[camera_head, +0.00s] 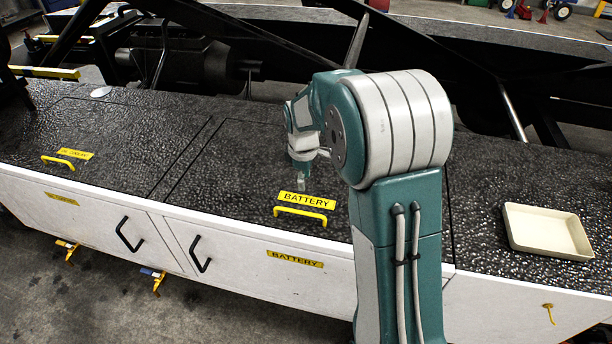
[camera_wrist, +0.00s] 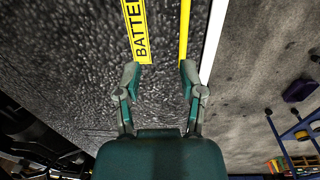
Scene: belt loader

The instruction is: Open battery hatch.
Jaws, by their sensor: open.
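The battery hatch (camera_head: 240,160) is a dark textured panel on top of the white cabinet, lying flat and closed. A yellow BATTERY label (camera_head: 306,200) and a yellow bar handle (camera_head: 300,214) sit near its front edge. My gripper (camera_head: 302,184) is just above the hatch, behind the label. In the wrist view my gripper (camera_wrist: 158,75) is open and empty. There the label (camera_wrist: 136,35) is near the left finger and the yellow handle (camera_wrist: 185,30) lines up near the right finger. I cannot tell whether a finger touches anything.
A second hatch with a yellow handle (camera_head: 58,161) is at the left. A cream tray (camera_head: 547,232) lies on the top at the right. Black door handles (camera_head: 130,235) stick out from the white front. Dark beams and machinery (camera_head: 170,65) stand behind.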

